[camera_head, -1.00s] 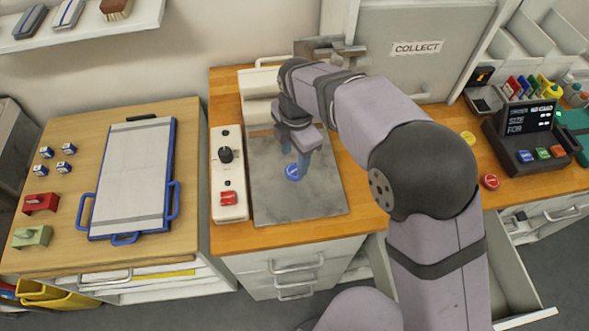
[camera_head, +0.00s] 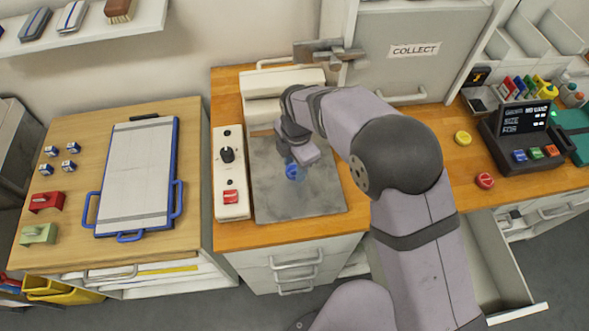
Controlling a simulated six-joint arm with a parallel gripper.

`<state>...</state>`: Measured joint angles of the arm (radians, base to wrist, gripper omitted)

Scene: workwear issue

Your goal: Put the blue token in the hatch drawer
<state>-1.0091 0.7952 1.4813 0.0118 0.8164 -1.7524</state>
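The blue token (camera_head: 293,172) is a small round disc on the grey metal plate (camera_head: 325,197) at the middle of the wooden counter. My gripper (camera_head: 296,168) points down right over the token, its fingers low around it. The fingers partly cover the token, and I cannot tell whether they touch it or are closed on it. An open, empty-looking drawer (camera_head: 497,262) sticks out below the counter at the lower right, partly behind my arm. A grey hatch door marked COLLECT (camera_head: 425,25) stands shut at the back; no label shows which drawer is the hatch drawer.
A white control box (camera_head: 229,185) stands left of the plate. A yellow token (camera_head: 463,138) and a red token (camera_head: 484,180) lie on the counter at right, near a dark terminal (camera_head: 522,135). A blue-edged board (camera_head: 137,175) lies on the left table.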

